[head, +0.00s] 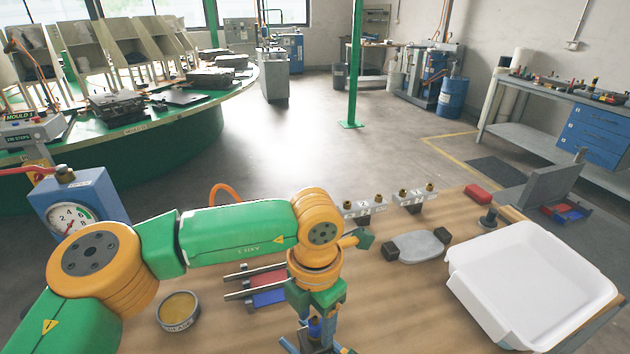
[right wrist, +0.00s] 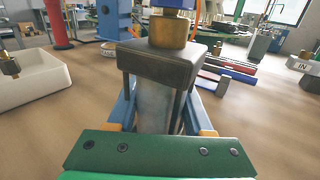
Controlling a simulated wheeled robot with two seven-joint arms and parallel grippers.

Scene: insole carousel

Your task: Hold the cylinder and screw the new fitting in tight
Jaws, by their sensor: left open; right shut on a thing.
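In the right wrist view, my right gripper (right wrist: 165,118) is shut on a grey cylinder (right wrist: 155,105) with a dark square end block, which stands upright. A brass fitting (right wrist: 173,28) sits on top of the block, with a blue part above it cut off by the frame edge. How tightly the fitting is seated cannot be told. In the head view my left gripper (head: 316,328) points down at the bottom centre, open, close to a small blue part between its fingers; whether it touches it is unclear. The cylinder is mostly hidden there by my left arm and the frame edge.
A white tray (head: 480,300) stands at the table's right. A grey part with dark ends (head: 418,246) lies left of it. Labelled blocks with brass fittings (head: 413,197) stand at the back. A gauge box (head: 78,210) and a round tin (head: 178,311) are at left.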

